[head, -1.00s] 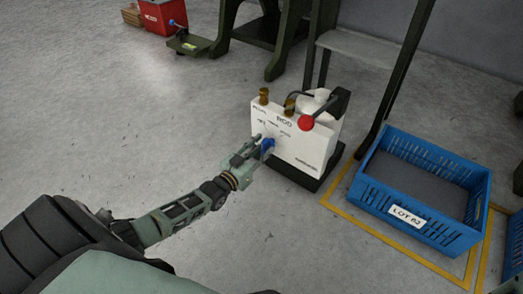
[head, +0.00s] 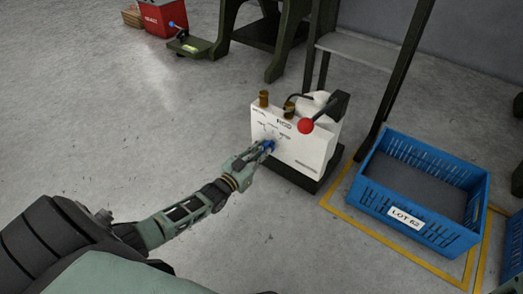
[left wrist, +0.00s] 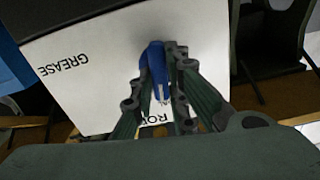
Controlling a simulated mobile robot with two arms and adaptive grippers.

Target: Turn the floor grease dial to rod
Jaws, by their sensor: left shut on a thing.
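The floor grease unit is a white box (head: 308,155) marked ROD on its front, standing on a dark base on the floor. Its blue dial (head: 268,145) sits on the front face among small labels too small to read in the head view. My left gripper (head: 262,149) is shut on the dial and partly hides it. In the left wrist view the blue dial (left wrist: 156,68) stands between the two fingers. A partly hidden word beginning RO shows below it, and GREASE is printed upside down at the left. My right gripper is not in view.
A dark frame (head: 380,90) rises behind.

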